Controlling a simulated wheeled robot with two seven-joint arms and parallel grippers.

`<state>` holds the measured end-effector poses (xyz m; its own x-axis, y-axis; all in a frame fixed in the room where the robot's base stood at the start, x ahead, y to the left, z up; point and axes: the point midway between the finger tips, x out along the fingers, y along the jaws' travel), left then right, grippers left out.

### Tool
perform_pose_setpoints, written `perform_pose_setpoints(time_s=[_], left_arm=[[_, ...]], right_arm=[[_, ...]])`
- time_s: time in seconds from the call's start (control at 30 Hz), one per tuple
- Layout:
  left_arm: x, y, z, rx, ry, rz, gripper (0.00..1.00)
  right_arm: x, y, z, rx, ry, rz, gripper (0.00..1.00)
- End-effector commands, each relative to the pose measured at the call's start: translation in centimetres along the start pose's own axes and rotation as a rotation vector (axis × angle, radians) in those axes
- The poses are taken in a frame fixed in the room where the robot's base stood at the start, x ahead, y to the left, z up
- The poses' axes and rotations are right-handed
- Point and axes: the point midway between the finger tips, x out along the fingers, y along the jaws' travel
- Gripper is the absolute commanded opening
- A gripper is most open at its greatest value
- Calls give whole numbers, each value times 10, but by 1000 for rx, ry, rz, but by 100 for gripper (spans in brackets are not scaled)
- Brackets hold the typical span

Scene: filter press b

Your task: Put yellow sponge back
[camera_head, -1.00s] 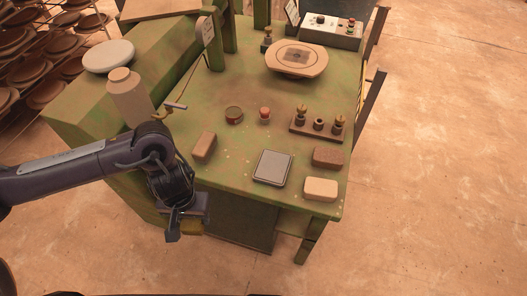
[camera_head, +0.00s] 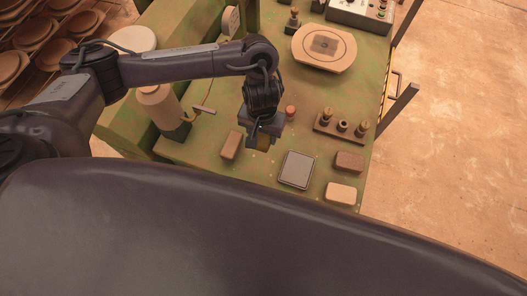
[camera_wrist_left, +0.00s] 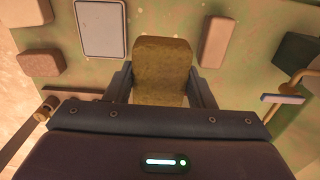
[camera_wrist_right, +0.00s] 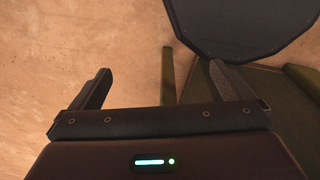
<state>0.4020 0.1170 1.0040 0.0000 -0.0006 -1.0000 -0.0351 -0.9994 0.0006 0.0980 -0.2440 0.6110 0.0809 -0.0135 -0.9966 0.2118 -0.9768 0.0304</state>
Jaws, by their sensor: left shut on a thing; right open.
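My left gripper (camera_head: 262,138) is over the middle of the green bench, pointing down. It is shut on the yellow sponge (camera_wrist_left: 162,68), a dull yellow block that sticks out between both fingers in the left wrist view. In the head view only a small part of the sponge (camera_head: 264,145) shows under the gripper. I cannot tell whether the sponge touches the bench. My right gripper (camera_wrist_right: 160,88) is open and empty, away from the bench top, with floor behind it.
Around the held sponge are a brown block (camera_head: 231,145), a grey plate (camera_head: 296,170), a dark brown block (camera_head: 349,161), a pale block (camera_head: 341,193) and a red knob (camera_head: 290,112). A rack (camera_head: 328,125) with brass pieces stands right. A beige bottle (camera_head: 158,103) stands left.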

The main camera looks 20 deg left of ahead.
Motion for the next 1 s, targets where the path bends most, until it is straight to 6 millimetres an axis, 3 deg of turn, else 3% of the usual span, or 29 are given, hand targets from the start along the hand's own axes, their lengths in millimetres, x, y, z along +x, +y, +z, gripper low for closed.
perform_pose_setpoints(time_s=[0.17,0.27,0.4,0.53,0.7,1.0], left_arm=[[34,1,3,-5,-8,3,28],[56,1,3,-7,-9,2,28],[63,6,-1,0,6,12,28],[77,2,2,-5,-5,4,28],[110,-1,0,-3,-1,-2,28],[139,-1,0,-1,-1,-2,28]], right_arm=[[2,-15,11,-1,-16,-19,100],[8,-22,4,0,-4,-27,100],[3,-20,-18,0,27,-25,100],[2,-16,-27,-1,41,-19,100],[21,-12,-19,1,31,-14,100],[28,-11,-2,1,7,-12,100]])
